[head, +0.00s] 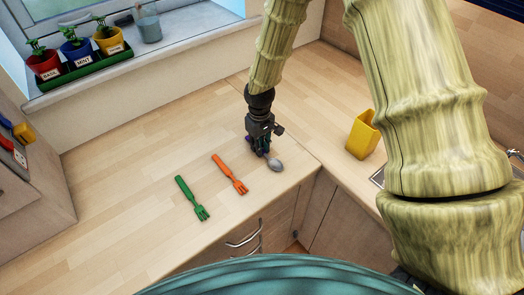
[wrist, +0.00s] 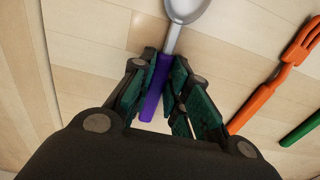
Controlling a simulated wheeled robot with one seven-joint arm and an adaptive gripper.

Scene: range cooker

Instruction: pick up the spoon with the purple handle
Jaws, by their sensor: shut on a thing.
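The spoon has a purple handle and a grey metal bowl. In the head view its bowl (head: 275,165) shows just right of my gripper (head: 260,150) on the wooden worktop, while most of the handle is hidden by the fingers. In the wrist view the purple handle (wrist: 155,88) lies between my two fingers (wrist: 165,85), and the bowl points away at the top. My gripper is shut on the purple handle. I cannot tell whether the spoon is lifted off the worktop.
An orange fork (head: 230,174) and a green fork (head: 192,198) lie on the worktop to the left. A yellow container (head: 363,135) stands at the right. Potted herbs in a green tray (head: 85,70) are on the windowsill. The worktop (head: 120,170) at the left is clear.

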